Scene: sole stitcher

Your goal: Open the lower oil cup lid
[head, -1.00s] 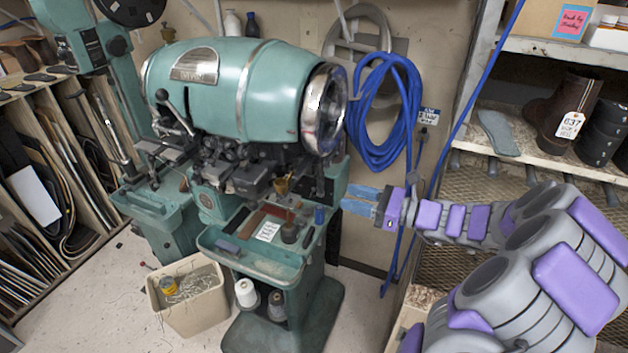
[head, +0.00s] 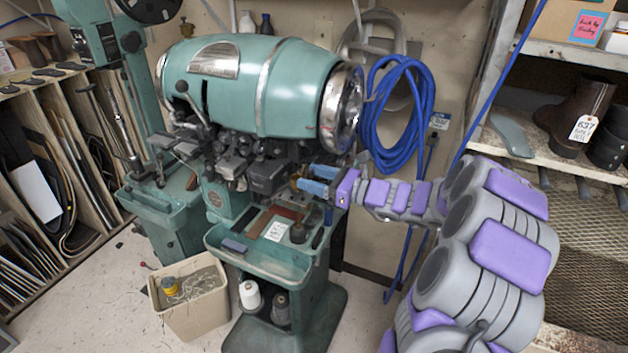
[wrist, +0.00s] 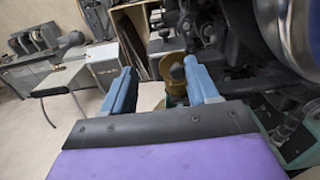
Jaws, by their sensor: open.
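A brass-coloured oil cup (wrist: 172,88) shows in the wrist view between my two blue fingers, nearer the right one. A small rounded piece on its top (wrist: 177,71) looks like its lid, and it appears down. My gripper (wrist: 159,68) is open, with nothing held. In the head view, the fingertips of my gripper (head: 305,179) are at the lower right of the teal machine's mechanism, beside the brass cup (head: 295,180), which is partly hidden by them. I cannot tell whether a finger touches the cup.
The teal stitcher (head: 262,85) has a shiny chrome end close to my arm. A tray (head: 262,262) with small items is below my gripper. Blue hose coils (head: 395,110) hang on the wall behind. A metal shelf (head: 540,165) stands at the right.

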